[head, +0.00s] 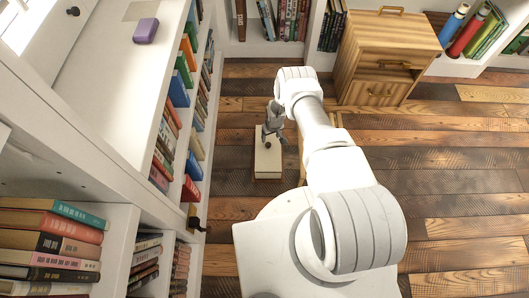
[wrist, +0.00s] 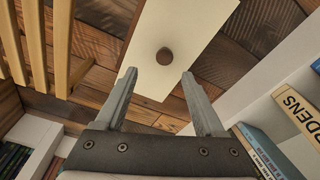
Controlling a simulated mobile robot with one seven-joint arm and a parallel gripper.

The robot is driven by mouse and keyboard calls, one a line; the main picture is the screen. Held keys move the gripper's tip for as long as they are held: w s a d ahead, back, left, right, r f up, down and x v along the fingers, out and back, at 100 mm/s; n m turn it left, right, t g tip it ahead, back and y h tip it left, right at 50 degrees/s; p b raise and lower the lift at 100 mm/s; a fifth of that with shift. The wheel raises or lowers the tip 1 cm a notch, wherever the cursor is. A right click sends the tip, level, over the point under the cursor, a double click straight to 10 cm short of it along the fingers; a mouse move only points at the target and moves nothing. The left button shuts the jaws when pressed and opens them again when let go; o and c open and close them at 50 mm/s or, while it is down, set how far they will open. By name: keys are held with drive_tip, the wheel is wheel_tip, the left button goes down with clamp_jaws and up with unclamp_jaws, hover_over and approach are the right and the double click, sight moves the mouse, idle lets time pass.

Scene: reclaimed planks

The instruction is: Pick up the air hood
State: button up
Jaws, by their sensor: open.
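No thing in view is plainly an air hood. A pale cream box-like piece (head: 267,163) with a small dark knob on its face stands low on the floor in the head view. In the wrist view its cream face (wrist: 195,25) fills the upper middle, with the round brown knob (wrist: 165,56) on it. My gripper (head: 272,132) is over this piece, partly covering it in the head view. In the wrist view my gripper (wrist: 159,74) is open and empty, and the knob appears just beyond and between the fingertips. Contact cannot be told.
A white bookcase with books (head: 178,88) runs along the left; a purple block (head: 145,30) lies on its top. A wooden cabinet (head: 385,55) stands at the back. Slatted wooden furniture (wrist: 62,45) is close at left in the wrist view. The plank floor (head: 460,170) at right is clear.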

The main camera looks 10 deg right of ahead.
sight(268, 144)
drive_tip(key=f+b, duration=0.1)
drive_tip(key=f, duration=0.1)
drive_tip(key=f+b, duration=0.1)
drive_tip(key=f, duration=0.1)
drive_tip(key=a+f+b, duration=0.1)
drive_tip(key=f, duration=0.2)
drive_tip(key=shift+w+f+b, duration=0.1)
drive_tip(key=shift+w+b, duration=0.15)
drive_tip(key=shift+b, duration=0.1)
clamp_jaws()
idle(1.1)
